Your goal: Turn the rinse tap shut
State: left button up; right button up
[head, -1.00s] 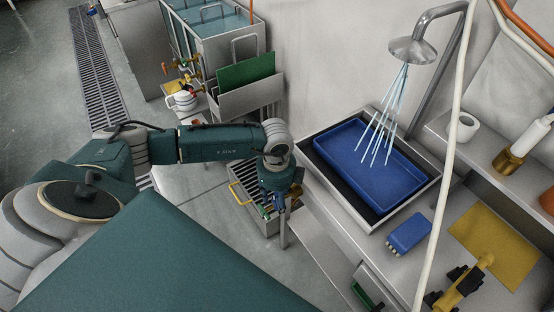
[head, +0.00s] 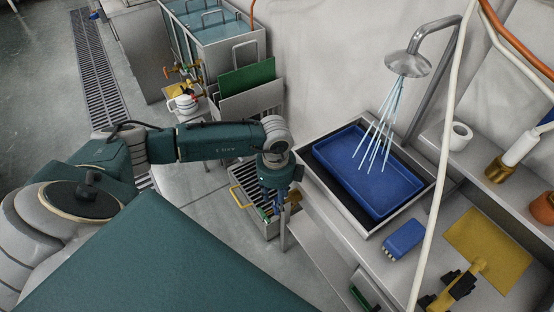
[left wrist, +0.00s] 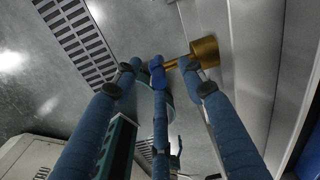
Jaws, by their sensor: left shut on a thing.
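The rinse tap has a brass body (left wrist: 205,50) at the sink bench's front side, with a bright blue handle (left wrist: 157,68) at its stem in the left wrist view. In the head view its brass part (head: 294,197) shows just right of my left gripper (head: 278,204). My left gripper (left wrist: 158,76) is shut on the blue handle, its fingers partly covering it. Water (head: 378,130) runs from the shower head (head: 408,64) into the blue tray (head: 367,172) in the sink. My right gripper is not in view.
A grey crate with a yellow handle (head: 238,195) stands below my left gripper. A blue brush (head: 403,239), a yellow mat (head: 487,250) and a yellow-and-black tool (head: 458,288) lie on the bench. A white hose (head: 437,190) hangs in front.

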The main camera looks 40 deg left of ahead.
pick_arm(q)
notch_tip(320, 180, up, 8)
jog(key=p, duration=0.6)
jog(key=shift+a+r, duration=0.25)
jog(key=shift+a, duration=0.2)
jog(key=shift+w, duration=0.1)
notch_tip(320, 180, up, 12)
dwell(0.7)
jog(key=shift+o, duration=0.5)
